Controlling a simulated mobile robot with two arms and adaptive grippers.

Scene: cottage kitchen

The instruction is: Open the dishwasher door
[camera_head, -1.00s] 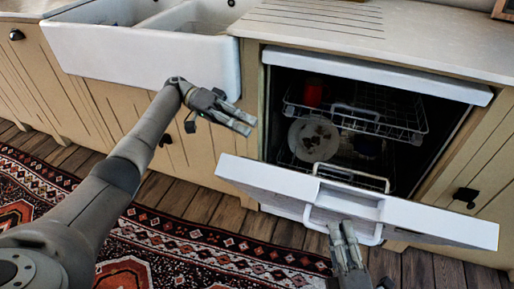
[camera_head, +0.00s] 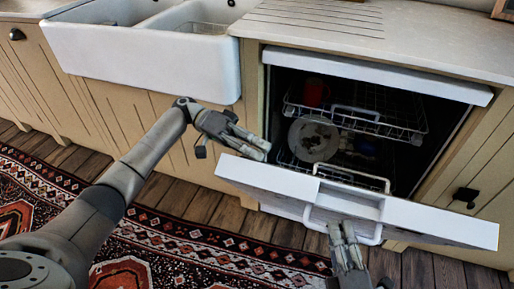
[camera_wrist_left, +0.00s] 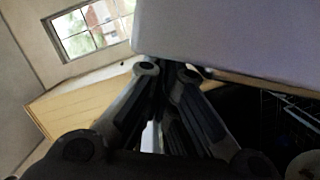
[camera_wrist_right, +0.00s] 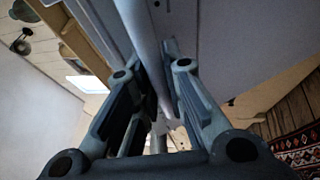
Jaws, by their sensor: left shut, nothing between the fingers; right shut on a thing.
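The white dishwasher door (camera_head: 430,225) is tilted partly open in the head view, with the dark tub and racks showing behind it. Its white bar handle (camera_head: 372,238) is on the door's front. My right gripper (camera_head: 342,228) is shut on the handle; in the right wrist view the handle bar (camera_wrist_right: 143,45) runs between the fingers. My left gripper (camera_head: 268,151) is shut and empty, close to the upper left corner of the door. In the left wrist view its fingers (camera_wrist_left: 163,68) are beside a pale panel edge; I cannot tell whether they touch it.
Inside are an upper rack (camera_head: 400,128) with a red cup (camera_head: 314,93) and a lower rack (camera_head: 380,183) with a plate (camera_head: 313,139). A white sink (camera_head: 150,60) stands at left. A patterned rug (camera_head: 180,250) covers the floor in front.

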